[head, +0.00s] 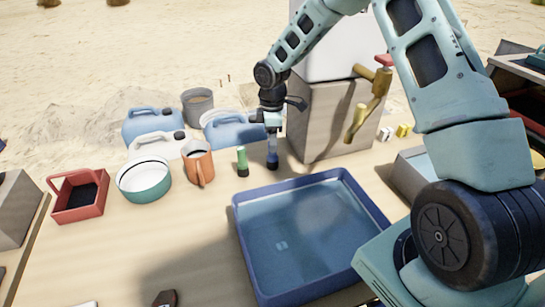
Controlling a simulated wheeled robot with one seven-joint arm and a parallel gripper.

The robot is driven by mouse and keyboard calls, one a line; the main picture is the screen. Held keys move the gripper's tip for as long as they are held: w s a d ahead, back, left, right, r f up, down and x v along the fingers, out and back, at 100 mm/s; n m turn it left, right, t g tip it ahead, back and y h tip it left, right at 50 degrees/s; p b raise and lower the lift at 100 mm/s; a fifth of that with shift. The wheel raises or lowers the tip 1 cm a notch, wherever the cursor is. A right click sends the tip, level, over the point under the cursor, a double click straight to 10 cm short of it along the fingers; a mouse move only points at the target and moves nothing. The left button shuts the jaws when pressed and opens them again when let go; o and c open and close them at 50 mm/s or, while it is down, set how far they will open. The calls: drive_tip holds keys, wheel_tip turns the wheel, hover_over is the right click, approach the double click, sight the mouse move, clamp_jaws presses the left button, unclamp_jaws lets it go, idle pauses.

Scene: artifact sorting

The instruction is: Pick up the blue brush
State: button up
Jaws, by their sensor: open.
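The blue brush (272,160) stands upright on the table, a dark blue piece with a dark lower end, just behind the back edge of the blue tray. My gripper (272,131) points down directly above it, with its fingers at the brush's upper part. The fingers are small here, and I cannot tell whether they touch the brush. My gripper is open. The brush's top is partly hidden by the gripper.
A green brush (242,161) stands close on the left. A brown pitcher (198,165), a teal-and-white bowl (145,181) and several jugs are farther left. A stone block (325,122) with a brass tap (370,102) stands right. The large blue tray (236,222) lies in front.

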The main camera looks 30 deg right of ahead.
sight(273, 154)
drive_tip(key=f, duration=0.4)
drive_tip(key=shift+w+d+f, duration=0.15)
drive_tip(key=shift+w+f, duration=0.05)
drive_tip(key=c, duration=1.1)
drive_tip(key=shift+o, duration=0.2)
